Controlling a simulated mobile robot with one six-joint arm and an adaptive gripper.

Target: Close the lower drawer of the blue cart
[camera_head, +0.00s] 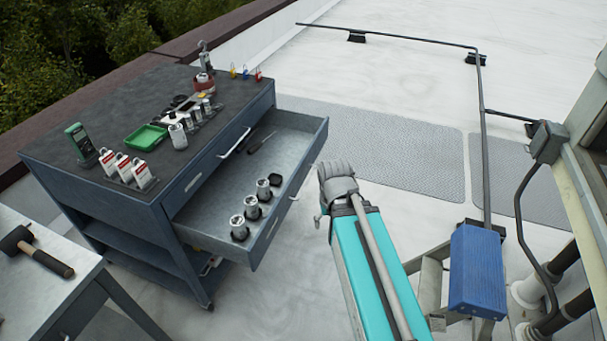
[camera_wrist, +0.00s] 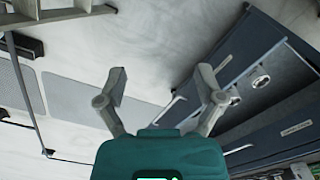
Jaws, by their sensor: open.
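The blue cart (camera_head: 110,195) stands at the left with a dark top. Its lower drawer (camera_head: 292,197) is pulled far out, with several metal sockets and a dark tool inside. The upper drawer (camera_head: 205,172) above it is shut. The lower drawer also shows at the right in the wrist view (camera_wrist: 270,72). My gripper (camera_head: 318,195) is just outside the drawer front, to its right, partly hidden by my wrist. In the wrist view my gripper (camera_wrist: 162,80) is open and empty, its right finger overlapping the drawer front; contact cannot be told.
The cart top holds a green tray (camera_head: 146,137), a meter, padlocks and sockets. A bench with a mallet (camera_head: 38,255) is at the lower left. A step ladder with a blue top (camera_head: 477,270) and a pipe (camera_head: 484,150) stand to the right. Pale roof floor lies open behind.

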